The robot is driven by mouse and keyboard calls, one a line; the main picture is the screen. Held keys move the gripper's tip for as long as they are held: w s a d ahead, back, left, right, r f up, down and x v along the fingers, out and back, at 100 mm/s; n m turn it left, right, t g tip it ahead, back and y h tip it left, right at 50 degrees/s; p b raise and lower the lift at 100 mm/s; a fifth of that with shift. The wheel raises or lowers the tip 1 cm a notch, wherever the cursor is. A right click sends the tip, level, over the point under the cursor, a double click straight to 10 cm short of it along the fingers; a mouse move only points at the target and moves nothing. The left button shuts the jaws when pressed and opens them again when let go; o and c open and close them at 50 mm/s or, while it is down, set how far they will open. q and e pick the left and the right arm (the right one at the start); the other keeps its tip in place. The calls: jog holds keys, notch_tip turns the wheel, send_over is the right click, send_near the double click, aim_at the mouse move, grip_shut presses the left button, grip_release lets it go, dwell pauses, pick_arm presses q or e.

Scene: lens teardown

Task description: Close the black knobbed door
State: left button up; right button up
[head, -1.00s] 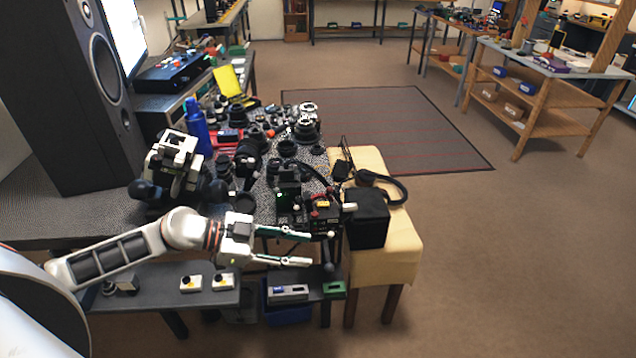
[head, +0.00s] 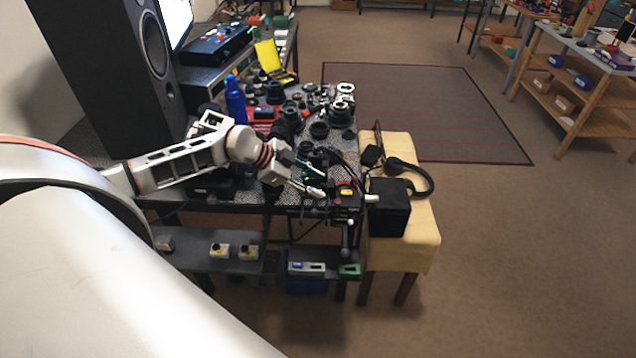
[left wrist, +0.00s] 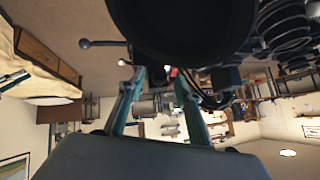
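I cannot clearly tell which part is the black knobbed door. A black rod with a round knob (head: 346,241) hangs below dark apparatus at the table's front right edge, and a ball-ended rod (left wrist: 100,43) shows in the left wrist view. My left gripper (head: 323,182) is at the left of this apparatus, above the knob, with its fingers apart and nothing seen between them. Its two teal fingers also stand apart in the left wrist view (left wrist: 159,76), below a large dark round shape (left wrist: 185,30). I cannot tell whether they touch anything.
A black box (head: 388,215) and headphones (head: 415,170) rest on a yellow-covered bench (head: 408,250) right of the table. Lenses and camera parts crowd the tabletop. A blue bottle (head: 235,100) and tall speaker (head: 95,80) stand left.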

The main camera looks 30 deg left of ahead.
pick_arm(q)
jog(key=shift+w+d+f, duration=0.25)
jog(key=shift+w+f, duration=0.05)
jog(key=shift+f, duration=0.05)
grip_shut()
